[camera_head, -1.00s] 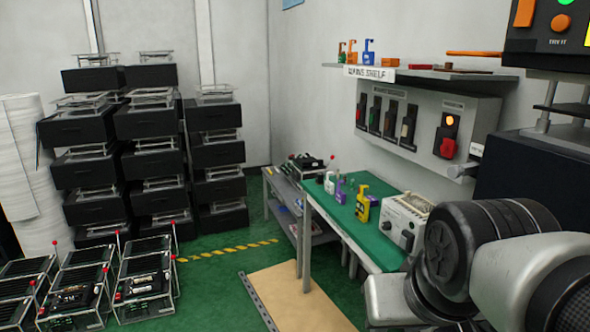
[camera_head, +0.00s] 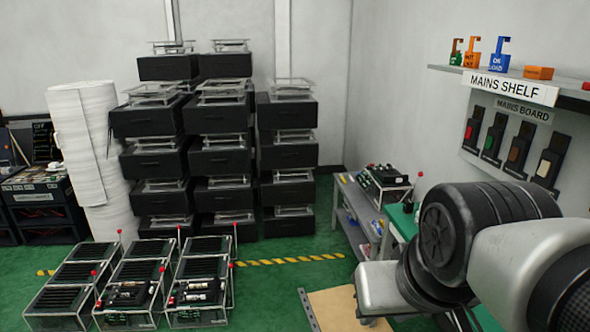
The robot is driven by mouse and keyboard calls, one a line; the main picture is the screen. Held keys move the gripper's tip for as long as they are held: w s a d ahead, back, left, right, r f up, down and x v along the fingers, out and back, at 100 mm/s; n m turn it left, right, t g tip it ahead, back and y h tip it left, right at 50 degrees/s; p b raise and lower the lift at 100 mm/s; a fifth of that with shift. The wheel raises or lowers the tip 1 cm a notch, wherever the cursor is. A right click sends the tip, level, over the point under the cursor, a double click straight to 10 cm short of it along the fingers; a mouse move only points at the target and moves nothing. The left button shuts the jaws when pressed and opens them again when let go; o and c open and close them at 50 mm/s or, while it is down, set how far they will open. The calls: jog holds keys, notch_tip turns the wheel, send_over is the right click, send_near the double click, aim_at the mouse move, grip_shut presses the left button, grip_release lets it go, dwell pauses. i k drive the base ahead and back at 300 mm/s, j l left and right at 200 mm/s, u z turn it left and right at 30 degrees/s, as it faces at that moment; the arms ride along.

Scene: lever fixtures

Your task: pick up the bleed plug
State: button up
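I cannot make out a bleed plug in the head view. My arm fills the lower right and hides most of the green-topped bench (camera_head: 403,222). My gripper's fingers do not show. A dark device with light parts sits on the grey cart (camera_head: 352,205) behind the bench. Framed units (camera_head: 198,292) with red-tipped levers stand on the floor at lower left, some with small parts on top that are too small to name.
Stacks of black cases (camera_head: 222,160) stand at the back, with a white roll (camera_head: 92,160) to their left. The mains shelf (camera_head: 510,88) and mains board (camera_head: 515,140) are on the right wall. Green floor shows around the yellow-black stripe (camera_head: 290,260).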

aim_at(408, 205)
jog(key=i, duration=0.8)
jog(key=i+j+z, duration=0.15)
jog(key=i, duration=0.65)
jog(key=i+j+z, duration=0.1)
jog(key=i+z, duration=0.35)
jog(key=i+j+z, duration=0.25)
jog(key=z, duration=0.15)
jog(key=i+j+z, duration=0.65)
jog(key=j+z, duration=0.2)
jog(key=i+j+z, duration=0.2)
jog(key=j+z, duration=0.25)
